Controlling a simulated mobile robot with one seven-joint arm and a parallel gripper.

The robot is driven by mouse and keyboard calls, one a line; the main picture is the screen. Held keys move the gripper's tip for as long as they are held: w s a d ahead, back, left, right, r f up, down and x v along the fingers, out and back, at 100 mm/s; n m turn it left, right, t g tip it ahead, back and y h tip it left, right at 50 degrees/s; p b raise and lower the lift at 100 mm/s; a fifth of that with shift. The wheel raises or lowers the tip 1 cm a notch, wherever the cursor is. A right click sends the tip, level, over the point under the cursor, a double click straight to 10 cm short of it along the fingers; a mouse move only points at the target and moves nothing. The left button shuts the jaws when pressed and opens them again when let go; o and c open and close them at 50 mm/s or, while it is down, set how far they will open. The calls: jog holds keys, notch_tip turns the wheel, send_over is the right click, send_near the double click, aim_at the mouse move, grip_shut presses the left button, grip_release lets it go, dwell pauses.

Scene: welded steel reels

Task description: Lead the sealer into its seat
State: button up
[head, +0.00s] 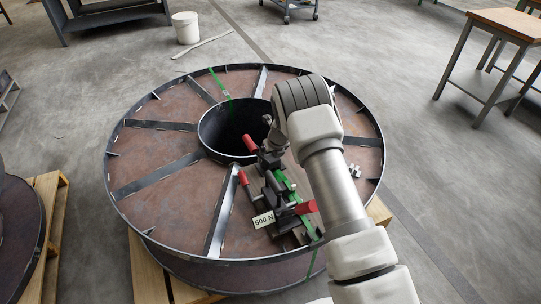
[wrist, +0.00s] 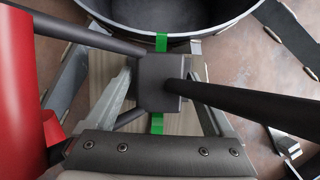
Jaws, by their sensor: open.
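The sealer, a dark block with long dark handle bars, shows in the wrist view (wrist: 160,75), over the green strap (wrist: 161,42). A large red grip (wrist: 18,80) fills the left side there. My gripper (wrist: 163,88) is open, with one pale finger on each side of the block; I cannot tell whether they touch it. In the head view my gripper (head: 270,157) is low beside the reel's hub, partly hidden by my arm. Red grips (head: 243,177) show next to it. The seat cannot be made out.
The steel reel (head: 160,205) lies on a wooden pallet (head: 148,272). A dark tool with a red handle (head: 306,207) and a "600 N" label (head: 263,220) stands toward the rim. Small metal pieces (head: 355,171) lie at right. The hub's open bore (head: 232,125) is close behind.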

jog(key=shift+p+v, duration=1.05)
jog(key=shift+v, duration=0.4)
jog(key=shift+o, duration=0.2)
jog(key=shift+o, duration=0.8)
jog(key=shift+s+f, duration=0.15)
jog(key=shift+f, duration=0.1)
jog(key=shift+r, duration=0.15)
jog(key=shift+r, duration=0.15)
jog(key=v, duration=0.6)
jog(key=shift+r, duration=0.35)
